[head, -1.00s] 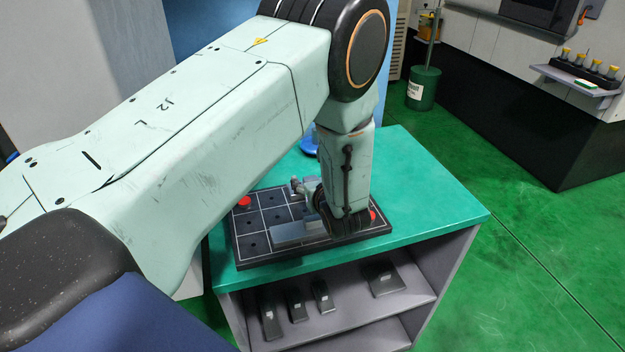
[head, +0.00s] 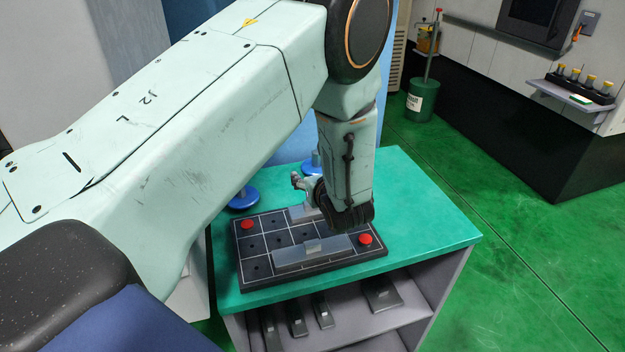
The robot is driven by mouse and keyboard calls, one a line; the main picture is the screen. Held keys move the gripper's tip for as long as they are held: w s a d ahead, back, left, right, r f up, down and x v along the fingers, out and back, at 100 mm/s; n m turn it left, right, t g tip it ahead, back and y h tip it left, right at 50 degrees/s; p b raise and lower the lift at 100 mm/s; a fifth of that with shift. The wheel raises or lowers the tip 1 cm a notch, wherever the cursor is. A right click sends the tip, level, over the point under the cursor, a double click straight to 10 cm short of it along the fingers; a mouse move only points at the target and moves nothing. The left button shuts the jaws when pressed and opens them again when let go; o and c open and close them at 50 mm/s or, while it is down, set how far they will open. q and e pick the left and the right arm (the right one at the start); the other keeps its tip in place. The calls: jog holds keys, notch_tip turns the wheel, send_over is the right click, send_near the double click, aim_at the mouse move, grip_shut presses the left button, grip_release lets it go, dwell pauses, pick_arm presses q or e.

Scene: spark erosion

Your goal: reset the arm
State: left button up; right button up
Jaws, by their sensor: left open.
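My left arm comes in from the left and bends down over the green-topped cabinet (head: 440,222). My left gripper (head: 318,203) is above the far part of a black gridded board (head: 255,272). It is open, and its fingers are partly hidden by my wrist. A grey metal bar with a small raised block (head: 290,257) lies on the board, below and apart from the gripper. Another grey piece (head: 298,213) shows at the board's far side, partly hidden behind the gripper. My right gripper is not in view.
Red knobs sit on the board at left (head: 247,225) and right (head: 365,239). A blue round-based object (head: 243,198) stands behind the board. Dark blocks (head: 322,311) lie on the shelf below. The cabinet top's right side is clear. A shelf with yellow-topped items (head: 575,90) is far right.

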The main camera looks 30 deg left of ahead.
pick_arm(q)
notch_tip(320, 180, up, 2)
jog(key=shift+s+r+p, duration=0.15)
jog(key=shift+p, duration=0.3)
dwell(0.3)
